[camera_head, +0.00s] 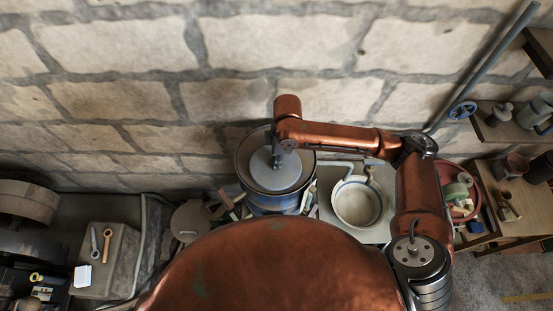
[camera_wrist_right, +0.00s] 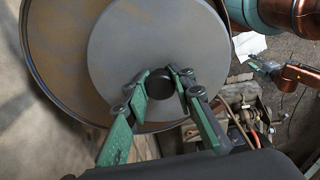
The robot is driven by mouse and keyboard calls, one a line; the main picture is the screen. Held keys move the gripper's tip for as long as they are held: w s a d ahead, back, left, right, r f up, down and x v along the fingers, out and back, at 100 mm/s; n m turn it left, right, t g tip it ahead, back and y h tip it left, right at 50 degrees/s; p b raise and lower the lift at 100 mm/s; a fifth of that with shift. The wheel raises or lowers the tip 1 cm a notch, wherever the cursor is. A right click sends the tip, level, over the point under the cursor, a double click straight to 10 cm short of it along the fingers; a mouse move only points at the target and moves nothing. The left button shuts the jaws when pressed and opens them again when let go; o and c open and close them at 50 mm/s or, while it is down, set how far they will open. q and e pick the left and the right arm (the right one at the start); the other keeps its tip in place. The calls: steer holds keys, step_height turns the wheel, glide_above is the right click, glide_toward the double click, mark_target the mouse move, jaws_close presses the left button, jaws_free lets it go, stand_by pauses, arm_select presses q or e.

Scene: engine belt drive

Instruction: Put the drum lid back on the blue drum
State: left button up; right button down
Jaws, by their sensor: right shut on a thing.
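The blue drum (camera_head: 268,206) stands against the stone wall, upright, with a dark rim and brownish top. The drum lid (camera_head: 273,178) is a plain grey disc over the drum top, smaller than the rim. In the right wrist view, the lid (camera_wrist_right: 150,45) has a dark knob (camera_wrist_right: 160,84), with the drum's rim (camera_wrist_right: 45,85) around and behind it. My right gripper (camera_wrist_right: 160,82) is shut on this knob; in the head view it (camera_head: 278,160) is above the lid. I cannot tell whether the lid touches the drum. My left gripper (camera_wrist_right: 262,68) shows small in the wrist view, its jaws unclear.
A round basin (camera_head: 359,202) with a tap stands right of the drum. A tan round piece (camera_head: 190,221) and wood scraps lie to its left. A grey block (camera_head: 106,255) with wrenches is at the left. Shelves (camera_head: 510,130) with pots are at the right.

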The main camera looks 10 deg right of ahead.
steer(key=shift+f, duration=0.1)
steer(key=c, duration=1.5)
jaws_free()
steer(key=shift+c, duration=0.2)
step_height(320, 180, up, 12)
steer(key=d, duration=0.1)
steer(key=shift+d, duration=0.25)
steer(key=shift+s+f, duration=0.1)
